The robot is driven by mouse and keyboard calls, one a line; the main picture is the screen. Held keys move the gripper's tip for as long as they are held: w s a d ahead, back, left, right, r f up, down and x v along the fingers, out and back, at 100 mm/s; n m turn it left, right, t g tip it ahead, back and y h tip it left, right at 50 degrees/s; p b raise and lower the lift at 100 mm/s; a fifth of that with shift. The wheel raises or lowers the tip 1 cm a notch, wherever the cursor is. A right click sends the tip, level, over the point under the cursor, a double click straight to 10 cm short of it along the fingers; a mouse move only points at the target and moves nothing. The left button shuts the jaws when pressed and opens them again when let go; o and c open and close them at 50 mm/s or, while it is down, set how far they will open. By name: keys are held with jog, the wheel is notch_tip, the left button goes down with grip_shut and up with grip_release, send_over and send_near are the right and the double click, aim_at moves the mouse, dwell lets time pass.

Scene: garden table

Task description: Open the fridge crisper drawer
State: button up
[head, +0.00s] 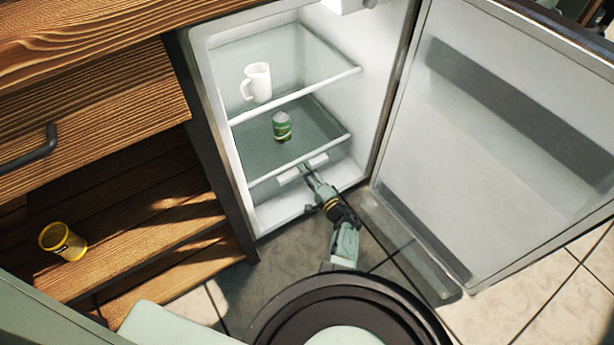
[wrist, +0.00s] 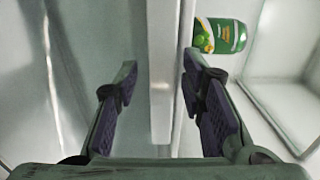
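The crisper drawer (head: 275,207) is at the bottom of the open fridge, below the lower shelf, and looks closed. Its short white handle (head: 288,176) shows on both sides of my gripper (head: 306,171). In the wrist view, the white handle (wrist: 161,100) runs up and down the picture between the two fingers of my gripper (wrist: 160,75). The fingers are apart, with a gap on each side of the handle. The smooth greenish surface to the left of it looks like the drawer front. My gripper hides the handle's middle in the head view.
A green can (head: 282,126) stands on the lower shelf, just above the handle; a white mug (head: 257,83) stands on the upper shelf. The fridge door (head: 490,130) is swung wide open to the right.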

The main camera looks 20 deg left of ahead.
jog(key=shift+c, duration=0.4)
grip_shut()
jog(key=shift+f, duration=0.1)
dwell(0.3)
